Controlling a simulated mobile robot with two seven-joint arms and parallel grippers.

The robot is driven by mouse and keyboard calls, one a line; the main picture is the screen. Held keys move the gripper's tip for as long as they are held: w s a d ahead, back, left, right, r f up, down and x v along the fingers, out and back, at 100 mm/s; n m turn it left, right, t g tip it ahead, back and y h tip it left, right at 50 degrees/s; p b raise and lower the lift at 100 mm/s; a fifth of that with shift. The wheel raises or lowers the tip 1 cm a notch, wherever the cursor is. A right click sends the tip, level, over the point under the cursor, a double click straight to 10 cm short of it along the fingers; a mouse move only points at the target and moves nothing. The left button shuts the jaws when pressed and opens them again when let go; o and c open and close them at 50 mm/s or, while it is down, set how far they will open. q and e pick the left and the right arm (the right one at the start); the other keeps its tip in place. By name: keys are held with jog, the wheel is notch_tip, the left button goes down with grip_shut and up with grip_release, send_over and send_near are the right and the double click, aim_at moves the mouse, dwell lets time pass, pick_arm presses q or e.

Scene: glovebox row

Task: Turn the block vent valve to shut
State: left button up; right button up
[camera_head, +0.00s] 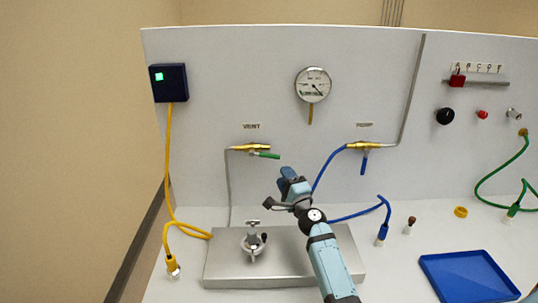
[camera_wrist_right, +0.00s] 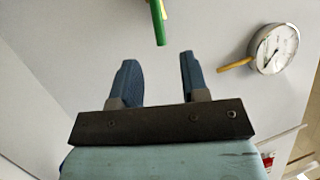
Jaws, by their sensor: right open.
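A brass valve (camera_head: 251,147) labelled VENT is on the white panel. Its green lever (camera_head: 265,155) points right, roughly in line with the brass body. The lever's end also shows in the right wrist view (camera_wrist_right: 158,24), beyond the fingertips. A steel block (camera_head: 225,268) on the bench carries a small round fitting (camera_head: 253,240) with a metal top and a dark knob. My right gripper (camera_head: 284,184) is open and empty, below and right of the green lever and apart from it. It also shows in the right wrist view (camera_wrist_right: 157,68). My left gripper is not in view.
A second brass valve (camera_head: 363,146) with a blue lever (camera_head: 364,166) hanging down is right of the vent valve. A gauge (camera_head: 313,85) sits above. Blue hose (camera_head: 324,172) runs close behind my right gripper. A blue tray (camera_head: 430,270) lies at the right.

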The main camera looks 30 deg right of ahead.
aim_at(271, 156)
jog(key=x, duration=1)
jog(key=shift+w+f, duration=0.1)
jog(key=shift+w, duration=0.2)
grip_shut()
